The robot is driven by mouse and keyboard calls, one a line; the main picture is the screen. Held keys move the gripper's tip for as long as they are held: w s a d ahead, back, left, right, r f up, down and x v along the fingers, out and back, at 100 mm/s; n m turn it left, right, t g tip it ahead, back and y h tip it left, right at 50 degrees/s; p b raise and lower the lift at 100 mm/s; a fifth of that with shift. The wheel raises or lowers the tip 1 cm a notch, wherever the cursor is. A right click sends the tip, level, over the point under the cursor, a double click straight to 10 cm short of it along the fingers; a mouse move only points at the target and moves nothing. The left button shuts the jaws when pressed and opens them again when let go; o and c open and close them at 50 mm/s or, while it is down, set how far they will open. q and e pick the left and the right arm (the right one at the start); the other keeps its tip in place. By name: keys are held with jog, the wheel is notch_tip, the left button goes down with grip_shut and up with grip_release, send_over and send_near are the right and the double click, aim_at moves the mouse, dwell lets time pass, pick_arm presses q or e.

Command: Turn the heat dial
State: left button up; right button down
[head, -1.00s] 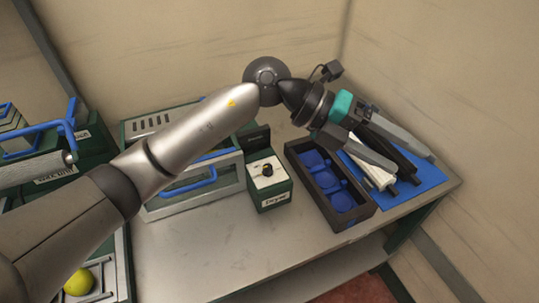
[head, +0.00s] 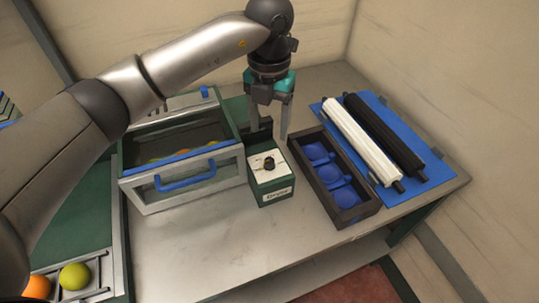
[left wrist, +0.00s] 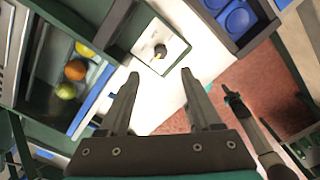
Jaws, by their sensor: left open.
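The heat dial (head: 268,163) is a small black knob on the white top face of a green box (head: 271,187) labelled "Dryer". In the left wrist view the dial (left wrist: 160,51) shows on its white face, just beyond and between the fingertips. My left gripper (head: 269,129) is open and empty. It points down above and behind the dial box, and its fingers do not touch the dial. In the left wrist view the two fingers (left wrist: 158,83) stand well apart. My right gripper is not recognisable in the head view; a dark arm part shows at the right of the left wrist view.
A dryer bin (head: 180,193) with a blue handle and fruit inside stands left of the dial box. A dark tray with blue cups (head: 366,208) stands close on the right. White and black rollers (head: 360,146) lie on a blue mat (head: 438,168). The front tabletop is clear.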

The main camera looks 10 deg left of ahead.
aim_at(269, 160)
pick_arm(q)
notch_tip(269, 160, down, 10)
jog(key=shift+f+b, duration=0.1)
jog(key=shift+b, duration=0.2)
grip_shut()
dwell(0.5)
